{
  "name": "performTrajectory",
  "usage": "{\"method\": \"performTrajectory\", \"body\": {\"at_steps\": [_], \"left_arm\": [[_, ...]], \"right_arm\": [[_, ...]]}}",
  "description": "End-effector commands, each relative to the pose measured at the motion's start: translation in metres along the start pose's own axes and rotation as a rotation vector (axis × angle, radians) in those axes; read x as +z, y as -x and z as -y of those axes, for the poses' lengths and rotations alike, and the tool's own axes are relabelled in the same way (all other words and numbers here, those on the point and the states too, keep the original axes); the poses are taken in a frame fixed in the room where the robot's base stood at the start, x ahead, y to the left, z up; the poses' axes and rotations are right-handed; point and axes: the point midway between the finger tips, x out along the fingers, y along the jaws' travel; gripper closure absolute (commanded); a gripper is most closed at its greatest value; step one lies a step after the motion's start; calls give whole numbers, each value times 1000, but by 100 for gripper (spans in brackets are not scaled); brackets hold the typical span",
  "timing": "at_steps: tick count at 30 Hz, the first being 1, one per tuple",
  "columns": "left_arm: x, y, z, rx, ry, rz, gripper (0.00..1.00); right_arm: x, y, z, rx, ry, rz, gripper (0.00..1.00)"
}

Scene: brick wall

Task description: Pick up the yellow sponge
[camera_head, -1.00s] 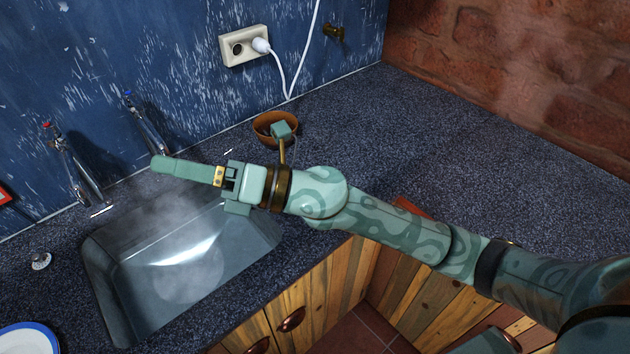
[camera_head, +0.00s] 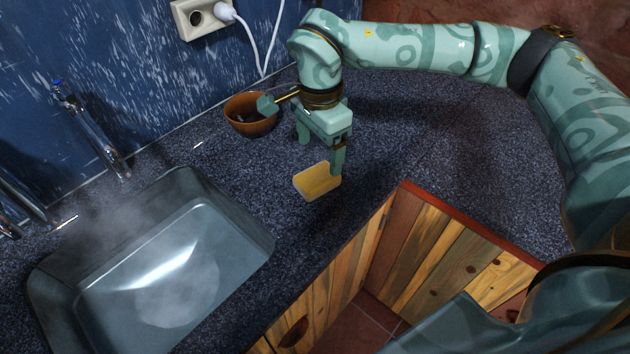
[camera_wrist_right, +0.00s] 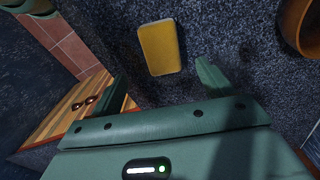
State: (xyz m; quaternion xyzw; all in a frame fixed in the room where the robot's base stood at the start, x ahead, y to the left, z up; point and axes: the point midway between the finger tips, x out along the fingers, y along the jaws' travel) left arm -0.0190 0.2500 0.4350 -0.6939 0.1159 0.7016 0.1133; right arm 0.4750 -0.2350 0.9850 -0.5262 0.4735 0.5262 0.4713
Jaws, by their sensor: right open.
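The yellow sponge (camera_head: 318,181) lies flat on the dark speckled counter, to the right of the sink, in the head view. It also shows in the right wrist view (camera_wrist_right: 160,47), whole and ahead of the fingers. My right gripper (camera_head: 321,160) points down just above and behind the sponge. Its two fingers are apart with nothing between them. In the right wrist view the fingers (camera_wrist_right: 165,85) stand on either side of the sponge's near end, apart from it. My left gripper is not in view.
A brown bowl (camera_head: 250,115) stands on the counter left of my right gripper. The metal sink (camera_head: 230,215) with a tap (camera_head: 90,130) is at left. The counter's front edge with wooden cabinets (camera_head: 440,250) lies close in front of the sponge. The counter at right is clear.

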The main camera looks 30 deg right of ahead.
Motion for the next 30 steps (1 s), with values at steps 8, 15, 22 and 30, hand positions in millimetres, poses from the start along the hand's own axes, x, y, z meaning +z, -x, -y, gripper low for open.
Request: {"method": "performTrajectory", "body": {"at_steps": [8, 15, 22, 30], "left_arm": [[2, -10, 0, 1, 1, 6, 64], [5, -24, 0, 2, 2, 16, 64], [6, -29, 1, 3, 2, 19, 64], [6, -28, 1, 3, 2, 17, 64]], "right_arm": [[0, -32, 0, -1, 0, 2, 20], [-5, -65, 4, 4, -2, 3, 20], [-5, -84, 4, -1, 0, 2, 20], [-5, -83, 4, -2, 0, 2, 59]]}}
